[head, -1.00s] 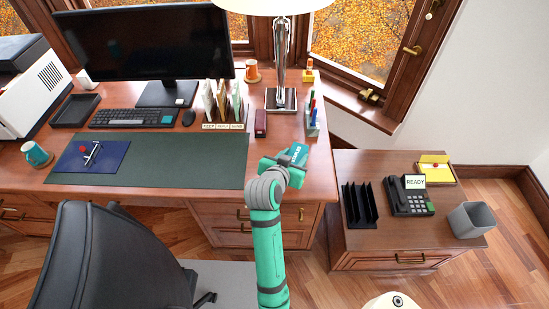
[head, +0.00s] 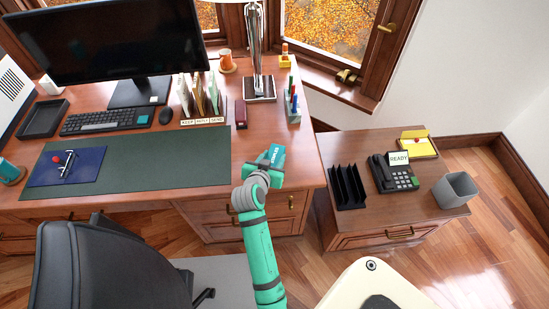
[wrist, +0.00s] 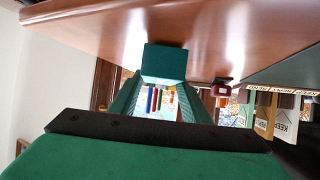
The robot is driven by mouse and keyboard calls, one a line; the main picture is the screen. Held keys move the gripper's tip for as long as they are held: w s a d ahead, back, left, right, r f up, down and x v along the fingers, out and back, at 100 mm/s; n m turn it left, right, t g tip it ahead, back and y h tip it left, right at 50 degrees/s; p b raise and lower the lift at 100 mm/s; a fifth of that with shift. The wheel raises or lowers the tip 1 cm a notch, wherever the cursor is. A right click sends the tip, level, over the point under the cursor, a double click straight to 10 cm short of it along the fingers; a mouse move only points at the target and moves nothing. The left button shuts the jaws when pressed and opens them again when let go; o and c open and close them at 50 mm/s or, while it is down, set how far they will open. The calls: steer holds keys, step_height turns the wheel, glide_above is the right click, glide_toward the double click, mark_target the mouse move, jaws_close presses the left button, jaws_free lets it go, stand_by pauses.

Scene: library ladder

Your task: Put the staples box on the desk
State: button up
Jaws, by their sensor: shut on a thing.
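My gripper (head: 262,163) is shut on the staples box (head: 276,155), a small teal box with white lettering on its side. It is over the bare front right part of the wooden desk (head: 265,118). In the wrist view the box (wrist: 165,60) sits between the two fingertips (wrist: 163,84), against the desk surface behind it. Whether the box touches the desk or hangs just above it, I cannot tell.
A pen holder (head: 292,108), a dark red stapler-like item (head: 240,113) and a letter sorter (head: 201,104) stand behind the gripper. The green desk mat (head: 130,165) lies left. A side cabinet (head: 355,222) with a phone (head: 393,172) stands right. A chair (head: 110,265) is in front.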

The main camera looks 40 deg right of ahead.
steer(key=shift+w+f, duration=0.1)
steer(key=shift+f, duration=0.25)
steer(key=o, duration=1.2)
steer(key=shift+r, duration=0.2)
steer(key=v, duration=1.2)
steer(key=shift+a+f, duration=0.1)
